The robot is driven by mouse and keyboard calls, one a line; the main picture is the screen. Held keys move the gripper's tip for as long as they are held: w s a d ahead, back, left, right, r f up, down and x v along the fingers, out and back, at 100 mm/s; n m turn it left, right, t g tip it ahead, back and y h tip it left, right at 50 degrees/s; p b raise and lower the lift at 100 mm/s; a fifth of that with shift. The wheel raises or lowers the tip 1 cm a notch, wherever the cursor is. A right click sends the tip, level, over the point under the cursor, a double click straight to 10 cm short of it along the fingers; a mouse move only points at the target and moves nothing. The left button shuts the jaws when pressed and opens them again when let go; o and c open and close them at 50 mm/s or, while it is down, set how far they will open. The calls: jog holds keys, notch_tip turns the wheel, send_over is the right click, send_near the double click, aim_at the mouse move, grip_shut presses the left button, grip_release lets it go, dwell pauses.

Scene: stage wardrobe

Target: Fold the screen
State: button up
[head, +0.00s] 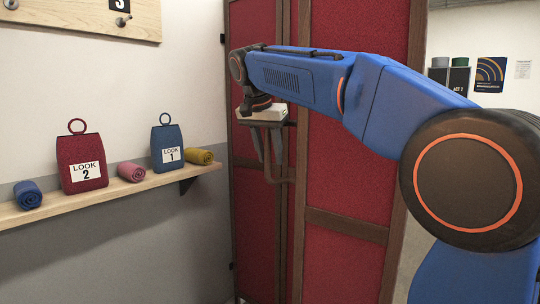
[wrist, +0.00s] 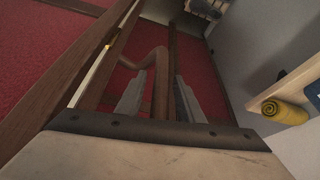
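The folding screen has red panels in dark brown wooden frames. In the head view its right panel (head: 346,240) stands at an angle to the left panel (head: 252,207), with the upright frame edges meeting between them. A bent brown handle (head: 283,181) sticks out from the right panel's left edge. My gripper (head: 267,160) hangs in front of the left panel at the handle. In the wrist view the handle (wrist: 160,62) runs down between the two fingers of my gripper (wrist: 159,76). The fingers are apart, with a gap visible beside the handle.
A wooden shelf (head: 120,197) on the left wall holds a red LOOK 2 bag (head: 82,160), a blue LOOK 1 bag (head: 167,143) and several rolled cloths. The yellow roll (wrist: 284,111) and shelf edge show right of my gripper in the wrist view. My arm hides part of the right panel.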

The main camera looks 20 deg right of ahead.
jog(key=shift+f, duration=0.2)
jog(key=shift+c, duration=0.3)
grip_shut()
jog(key=w+d+m, duration=0.1)
jog(key=w, duration=0.9)
jog(key=shift+r, duration=0.15)
jog(key=shift+d, duration=0.1)
jog(key=shift+o, duration=0.3)
grip_release()
jog(key=shift+w+d, duration=0.1)
jog(key=shift+d, duration=0.05)
